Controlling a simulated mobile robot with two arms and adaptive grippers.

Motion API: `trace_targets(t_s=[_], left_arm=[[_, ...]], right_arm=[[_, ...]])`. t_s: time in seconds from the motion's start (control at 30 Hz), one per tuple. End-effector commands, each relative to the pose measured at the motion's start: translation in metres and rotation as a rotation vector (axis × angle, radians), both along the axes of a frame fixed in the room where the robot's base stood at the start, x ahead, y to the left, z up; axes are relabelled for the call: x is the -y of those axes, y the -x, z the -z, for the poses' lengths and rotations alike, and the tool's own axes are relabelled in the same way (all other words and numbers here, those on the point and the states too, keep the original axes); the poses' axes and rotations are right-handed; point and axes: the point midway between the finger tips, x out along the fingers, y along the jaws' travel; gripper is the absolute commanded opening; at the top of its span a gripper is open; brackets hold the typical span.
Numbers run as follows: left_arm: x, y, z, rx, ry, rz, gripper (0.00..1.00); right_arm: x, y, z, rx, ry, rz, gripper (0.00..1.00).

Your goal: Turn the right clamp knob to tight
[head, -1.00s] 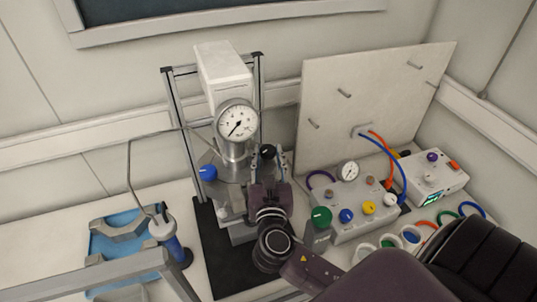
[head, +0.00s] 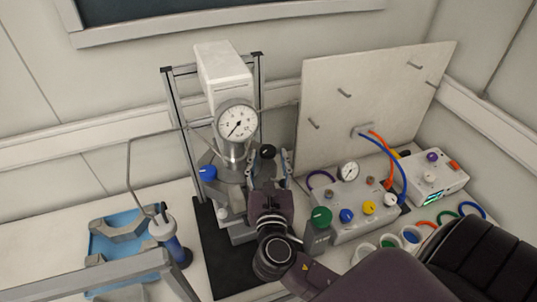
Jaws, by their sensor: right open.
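The pressure reactor (head: 233,152) stands in a metal frame, with a round gauge (head: 237,121) on its front. A blue knob (head: 208,173) sits on its left side. The black right clamp knob (head: 268,151) sits on its right side. My right gripper (head: 268,170) is at the reactor's right side, just below the black knob. Its fingers are open and spread to either side below the knob, and I cannot tell whether they touch it. The gripper body hides part of the reactor's lower right. My left gripper is not in view.
A grey control box (head: 352,205) with green, blue, yellow and white knobs stands to the right, close to my right wrist. A white device (head: 434,176) stands farther right. A blue tray (head: 112,240) and a blue-and-white bottle (head: 168,238) are at the left.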

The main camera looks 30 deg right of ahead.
Motion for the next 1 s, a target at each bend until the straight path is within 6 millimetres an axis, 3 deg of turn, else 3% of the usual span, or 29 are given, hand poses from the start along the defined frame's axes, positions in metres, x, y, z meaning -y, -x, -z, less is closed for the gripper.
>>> trace_targets(t_s=[0.2,0.4,1.0], left_arm=[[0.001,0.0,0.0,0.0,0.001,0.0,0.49],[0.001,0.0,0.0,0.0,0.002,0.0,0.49],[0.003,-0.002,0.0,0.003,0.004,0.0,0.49]], right_arm=[[-0.018,0.031,0.001,-0.002,-0.002,0.002,0.49],[-0.028,0.05,0.0,0.0,-0.001,0.002,0.49],[-0.031,0.054,-0.001,0.001,0.0,0.003,0.49]])
